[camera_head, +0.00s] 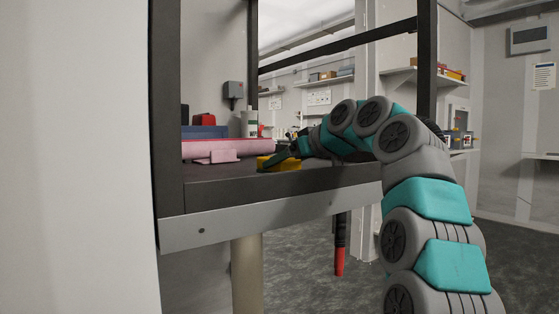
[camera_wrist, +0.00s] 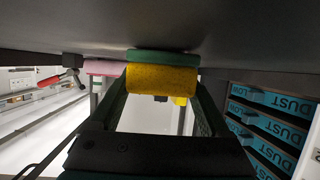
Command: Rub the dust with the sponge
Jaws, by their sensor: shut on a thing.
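The sponge (camera_wrist: 162,80), yellow with a green layer, is held between the two dark fingers of my gripper (camera_wrist: 161,85) in the wrist view. Its green side faces the dark surface (camera_wrist: 225,30) at the top of that picture and appears to meet it. In the head view my gripper (camera_head: 283,157) is low over the bench top, with yellow (camera_head: 266,163) showing around the fingers near the front edge. I cannot make out the dust in either view.
A pink roll (camera_head: 212,148) and a small pink block (camera_head: 217,157) lie left of my gripper. Behind are a blue box (camera_head: 205,132), a red item (camera_head: 204,119) and a white bottle (camera_head: 250,123). Dark frame posts (camera_head: 167,110) stand at the bench corners.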

